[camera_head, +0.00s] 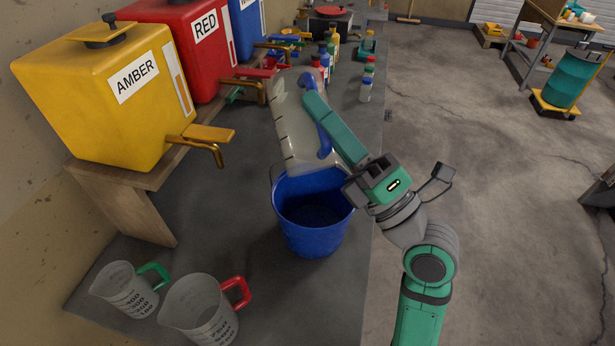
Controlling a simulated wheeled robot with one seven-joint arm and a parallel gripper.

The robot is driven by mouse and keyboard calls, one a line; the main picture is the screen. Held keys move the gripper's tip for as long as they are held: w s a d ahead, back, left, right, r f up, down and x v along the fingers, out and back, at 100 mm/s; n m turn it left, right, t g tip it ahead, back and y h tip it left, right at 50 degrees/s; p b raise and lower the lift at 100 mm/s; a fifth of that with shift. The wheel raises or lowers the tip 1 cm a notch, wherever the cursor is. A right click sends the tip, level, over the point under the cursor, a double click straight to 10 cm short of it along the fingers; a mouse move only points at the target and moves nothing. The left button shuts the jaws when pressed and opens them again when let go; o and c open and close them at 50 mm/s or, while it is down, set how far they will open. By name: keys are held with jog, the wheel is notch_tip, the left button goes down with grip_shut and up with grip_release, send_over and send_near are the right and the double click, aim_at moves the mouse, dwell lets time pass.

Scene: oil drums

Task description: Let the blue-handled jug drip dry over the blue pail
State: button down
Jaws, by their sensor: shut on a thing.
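The blue-handled jug (293,127) is translucent with dark marks along its side. It is held tilted above the blue pail (310,240), its lower end at the pail's far rim. My gripper (322,120) is shut on the jug's blue handle (324,138); its fingers partly cover the handle. The blue pail stands upright on the dark bench top, and its visible inside is dark. I cannot tell whether any drops are falling or whether the jug touches the rim.
A green-handled jug (125,288) and a red-handled jug (200,308) stand at the bench's near end. The amber drum (95,110) and red drum (185,40) stand on a wooden shelf at left, their taps reaching out. Small bottles (366,85) stand farther back. Open floor lies right.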

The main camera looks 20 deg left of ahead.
jog(key=shift+f, duration=0.1)
jog(key=shift+s+a+f+y, duration=0.1)
jog(key=shift+s+a+y, duration=0.15)
jog(key=shift+s, duration=0.2)
jog(key=shift+d+f, duration=0.15)
jog(key=shift+d, duration=0.2)
jog(key=shift+a+n+g, duration=0.25)
jog(key=shift+n+g, duration=0.05)
jog(key=shift+w+d, duration=0.1)
jog(key=shift+d, duration=0.1)
